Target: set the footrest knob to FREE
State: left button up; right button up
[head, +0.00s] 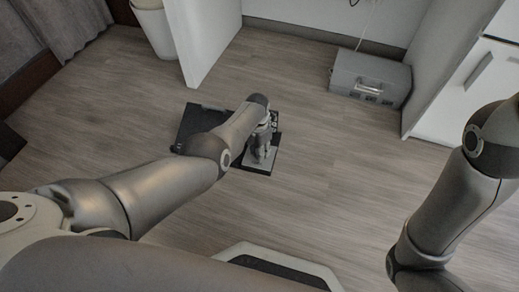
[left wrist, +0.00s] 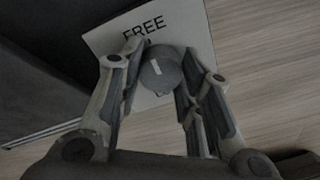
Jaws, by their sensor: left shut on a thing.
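The footrest (head: 190,124) is a dark flat unit on the wood floor, partly hidden by my left arm in the head view. In the left wrist view its pale label plate (left wrist: 108,42) carries the word FREE near the top edge. The grey round knob (left wrist: 163,76) sits on the plate below that word, with a short white mark lying roughly up and down, its upper end toward FREE. My left gripper (head: 262,152) is down at the footrest, its fingers on both sides of the knob and shut on it. My right gripper is out of view.
White desk panels (head: 205,40) stand behind the footrest, with a white drawer cabinet (head: 470,90) at the right. A grey case (head: 370,78) lies on the floor at the back. A white bin (head: 155,27) is at the back left. The floor right of the footrest is clear.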

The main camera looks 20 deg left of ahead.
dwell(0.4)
pick_arm(q)
jog(key=o, duration=1)
jog(key=shift+o, duration=0.3)
jog(key=shift+r, duration=0.1)
notch_tip(320, 180, up, 12)
jog(key=shift+w+a, duration=0.15)
jog(key=shift+a, duration=0.1)
